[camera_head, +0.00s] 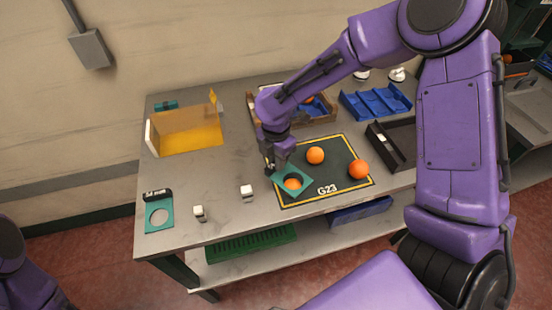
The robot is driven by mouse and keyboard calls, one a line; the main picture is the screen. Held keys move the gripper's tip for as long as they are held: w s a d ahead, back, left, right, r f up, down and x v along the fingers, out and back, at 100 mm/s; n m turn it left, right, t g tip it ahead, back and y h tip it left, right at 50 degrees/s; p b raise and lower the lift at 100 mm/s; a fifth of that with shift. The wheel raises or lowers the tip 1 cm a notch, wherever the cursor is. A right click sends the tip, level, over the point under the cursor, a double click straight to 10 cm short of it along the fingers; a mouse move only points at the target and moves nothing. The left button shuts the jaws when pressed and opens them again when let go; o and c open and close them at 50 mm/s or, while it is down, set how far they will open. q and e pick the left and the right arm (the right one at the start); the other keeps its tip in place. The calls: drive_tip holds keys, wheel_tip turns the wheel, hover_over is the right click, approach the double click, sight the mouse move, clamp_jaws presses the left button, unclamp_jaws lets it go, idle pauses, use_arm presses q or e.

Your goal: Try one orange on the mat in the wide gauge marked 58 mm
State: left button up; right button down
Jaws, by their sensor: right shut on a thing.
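My right gripper (271,166) is shut on a teal gauge plate (304,181) with a round hole, at the left part of the dark mat (327,187) marked G23. An orange (292,184) shows through the hole; I cannot tell whether the plate touches it. Two more oranges lie on the mat, one near the middle (315,155) and one at the right (359,169). Another teal gauge (153,229) with a black label lies at the table's left front; its marking is too small to read surely. The held gauge's marking is not visible. My left gripper is out of view.
A yellow-sided bin (187,139) stands back left. A wooden crate (318,111), a blue tray (376,102) and a black tray (390,148) stand behind and right of the mat. The left middle is clear.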

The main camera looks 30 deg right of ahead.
drive_tip(key=shift+f+b, duration=1.3)
drive_tip(key=shift+f, duration=1.35)
drive_tip(key=shift+r, duration=0.1)
idle(1.2)
drive_tip(key=shift+r+p, duration=2.55)
drive_tip(key=shift+p, duration=0.35)
drive_tip(key=shift+r+p, duration=0.3)
drive_tip(key=shift+r, duration=0.95)
